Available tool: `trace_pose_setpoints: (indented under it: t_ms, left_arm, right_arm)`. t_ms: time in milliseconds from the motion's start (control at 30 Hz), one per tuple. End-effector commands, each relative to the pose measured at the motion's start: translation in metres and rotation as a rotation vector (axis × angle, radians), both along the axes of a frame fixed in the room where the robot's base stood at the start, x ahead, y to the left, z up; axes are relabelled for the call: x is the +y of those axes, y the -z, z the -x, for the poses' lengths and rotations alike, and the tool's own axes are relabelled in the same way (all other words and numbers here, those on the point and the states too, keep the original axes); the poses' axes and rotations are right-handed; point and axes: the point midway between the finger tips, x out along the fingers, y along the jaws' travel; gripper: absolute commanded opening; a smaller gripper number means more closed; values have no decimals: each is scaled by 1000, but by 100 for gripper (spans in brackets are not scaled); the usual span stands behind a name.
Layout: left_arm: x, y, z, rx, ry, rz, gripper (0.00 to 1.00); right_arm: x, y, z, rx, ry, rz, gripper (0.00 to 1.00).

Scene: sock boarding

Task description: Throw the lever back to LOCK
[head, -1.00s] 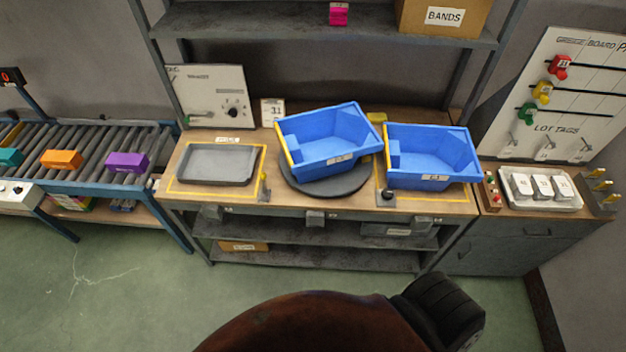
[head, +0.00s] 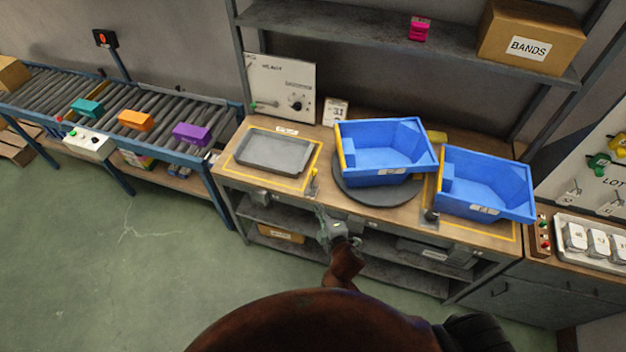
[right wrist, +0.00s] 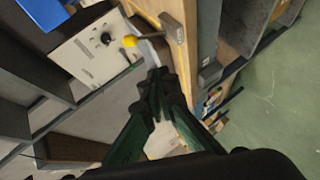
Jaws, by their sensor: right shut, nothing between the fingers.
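A small lever with a yellow knob (head: 314,174) stands at the bench's front edge, between the grey tray and the round turntable. In the right wrist view the yellow knob (right wrist: 130,41) shows just beyond my fingertips, with a grey metal bracket (right wrist: 173,27) beside it. My right gripper (head: 321,212) is in front of the bench, below and close to the lever. In the right wrist view its fingers (right wrist: 158,78) are together and empty, apparently apart from the knob. No LOCK marking can be read. My left gripper is not in view.
A blue bin (head: 385,160) sits on the dark turntable (head: 365,194); another blue bin (head: 485,190) stands to its right. The grey tray (head: 273,152) is left of the lever. A dark post (head: 430,215) stands at the front edge. A roller conveyor (head: 60,95) is further left.

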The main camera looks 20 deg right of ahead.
Motion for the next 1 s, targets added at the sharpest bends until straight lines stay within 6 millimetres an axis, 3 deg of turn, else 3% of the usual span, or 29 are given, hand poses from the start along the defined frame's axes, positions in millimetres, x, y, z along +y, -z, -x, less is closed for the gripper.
trace_pose_setpoints:
  t_ms: [33,100,200,367,733,1000]
  left_arm:
    - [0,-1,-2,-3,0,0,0]
    - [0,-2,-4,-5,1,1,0]
    - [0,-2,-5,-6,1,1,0]
    - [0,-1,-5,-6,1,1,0]
    - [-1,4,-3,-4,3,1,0]
    - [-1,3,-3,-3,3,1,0]
  right_arm:
    - [3,-21,-2,-33,-8,18,0]
    - [6,-38,-4,-59,-14,35,0]
    - [7,-45,-9,-75,-18,45,0]
    - [9,-39,-30,-75,-17,44,0]
    - [14,-16,-102,-73,-18,42,0]
    - [-9,-4,-123,-72,-17,42,0]
